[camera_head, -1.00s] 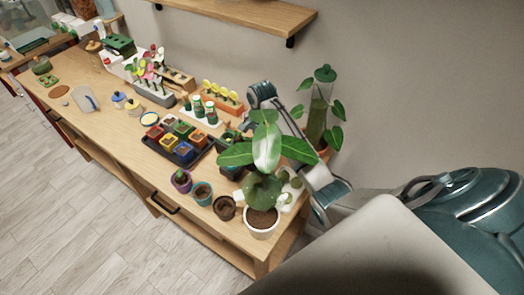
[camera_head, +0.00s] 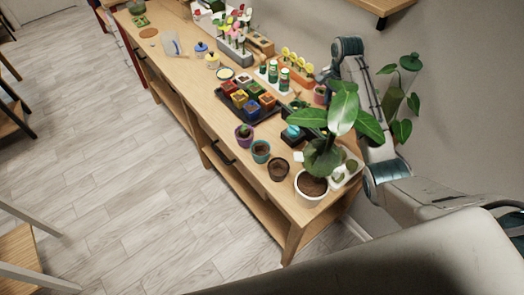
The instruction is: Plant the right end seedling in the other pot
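A purple pot (camera_head: 244,132) with a small green plant stands near the front edge of the bench. Beside it stand a teal pot (camera_head: 261,148) and a dark brown pot (camera_head: 278,169), both showing soil. A white pot (camera_head: 312,188) at the near end holds a large-leaved plant (camera_head: 343,112). A black tray (camera_head: 266,116) holds several small coloured pots; I cannot make out seedlings in them. My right arm bends down behind the large plant. A teal and dark part, probably my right gripper (camera_head: 293,132), shows beside the leaves, its fingers hidden. My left gripper is not in view.
Green-labelled containers (camera_head: 273,72), yellow flowers (camera_head: 290,56) in an orange holder and potted flowers (camera_head: 232,30) stand along the back. A wall shelf (camera_head: 384,5) overhangs. The floor in front (camera_head: 110,160) is clear.

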